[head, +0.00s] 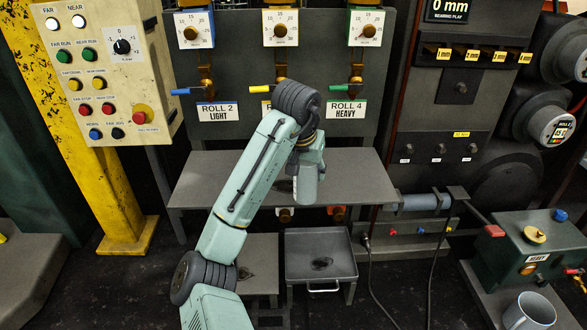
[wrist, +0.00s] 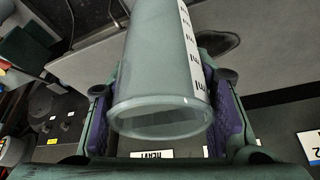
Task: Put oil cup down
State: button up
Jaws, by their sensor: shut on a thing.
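The oil cup (wrist: 160,75) is a grey-green cylinder with a white graduated strip down its side. It fills the middle of the wrist view, its round rim towards the camera. My gripper (wrist: 164,115) is shut on it, with a purple-lined finger on each side. The arm's end is over the grey shelf (head: 225,180) below the roll valves. A dark patch (wrist: 218,43) lies on the grey surface beyond the cup in the wrist view; any gap under the cup cannot be told.
Valve levers, one blue (head: 180,91) and one green (head: 338,88), stick out above the shelf. A square tray (head: 345,265) stands below it. A grey mug (head: 528,312) and a green box (head: 535,250) are at the lower right. The shelf's left part is clear.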

jog(key=shift+w+a+f+p, duration=0.35)
jog(key=shift+w+f, duration=0.4)
jog(key=shift+w, duration=0.85)
jog(key=shift+w+a+f+p, duration=0.2)
jog(key=shift+w+a+f, duration=0.4)
jog(key=shift+w, duration=0.95)
jog(key=shift+w+a+f+p, duration=0.25)
jog(key=shift+w+f, duration=0.6)
jog(key=shift+w, duration=0.75)
jog(key=shift+f, duration=0.1)
jog(key=o, duration=1.1)
jog(key=shift+o, duration=0.2)
jog(key=v, duration=1.2)
jog(key=shift+a, duration=0.1)
